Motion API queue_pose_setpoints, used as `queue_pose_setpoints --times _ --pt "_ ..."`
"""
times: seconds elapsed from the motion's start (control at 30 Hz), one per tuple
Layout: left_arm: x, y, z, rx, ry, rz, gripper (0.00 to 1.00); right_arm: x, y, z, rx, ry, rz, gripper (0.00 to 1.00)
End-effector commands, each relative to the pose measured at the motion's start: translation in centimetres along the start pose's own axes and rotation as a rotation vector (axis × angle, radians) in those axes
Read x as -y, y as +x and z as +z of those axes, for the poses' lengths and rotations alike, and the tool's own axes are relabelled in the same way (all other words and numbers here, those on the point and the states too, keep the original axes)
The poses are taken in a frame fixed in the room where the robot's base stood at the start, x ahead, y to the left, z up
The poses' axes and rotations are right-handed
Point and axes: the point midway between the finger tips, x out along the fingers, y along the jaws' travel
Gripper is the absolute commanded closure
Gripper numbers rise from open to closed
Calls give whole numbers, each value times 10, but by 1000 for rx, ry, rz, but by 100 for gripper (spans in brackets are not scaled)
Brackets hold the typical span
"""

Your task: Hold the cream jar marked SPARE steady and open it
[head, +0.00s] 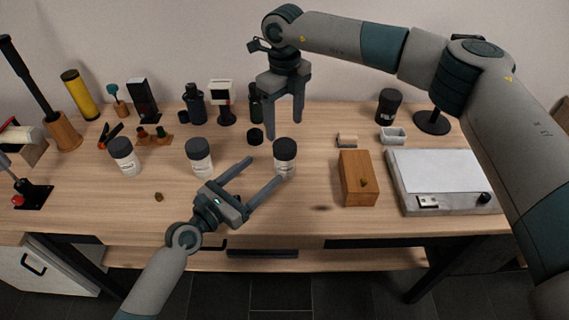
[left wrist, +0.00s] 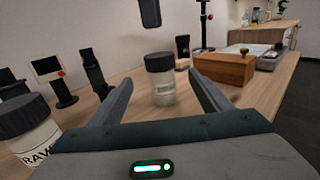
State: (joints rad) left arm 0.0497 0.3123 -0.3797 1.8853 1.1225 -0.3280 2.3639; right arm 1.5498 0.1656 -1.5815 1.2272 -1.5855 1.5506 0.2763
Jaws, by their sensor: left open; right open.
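Three pale jars with dark lids stand upright on the table in the head view: a left one (head: 124,157), a middle one (head: 200,158) and a right one (head: 285,158). Their labels are too small to read there. In the left wrist view the right jar (left wrist: 161,84) stands ahead, between the lines of my fingers; its label is unreadable. The near jar (left wrist: 28,135) there shows the letters "RAV". My left gripper (head: 267,169) is open and empty, its fingertips close to the right jar. My right gripper (head: 284,136) is open, pointing down, above or behind that jar's lid.
A wooden box (head: 358,180) and a white-topped device (head: 444,178) stand to the right. Bottles and stands line the back. The front middle of the table is mostly clear.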

Motion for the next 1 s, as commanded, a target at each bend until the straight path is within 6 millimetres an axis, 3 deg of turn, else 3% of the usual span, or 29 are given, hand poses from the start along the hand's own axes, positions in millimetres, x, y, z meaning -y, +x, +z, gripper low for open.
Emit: queue_pose_setpoints --times 0.7,1.0 --pt "0 116 1 1 1 -1 29 0 0 0 0 0 0 35" --pt "1 141 0 -1 0 -2 29 0 0 0 0 0 0 35"
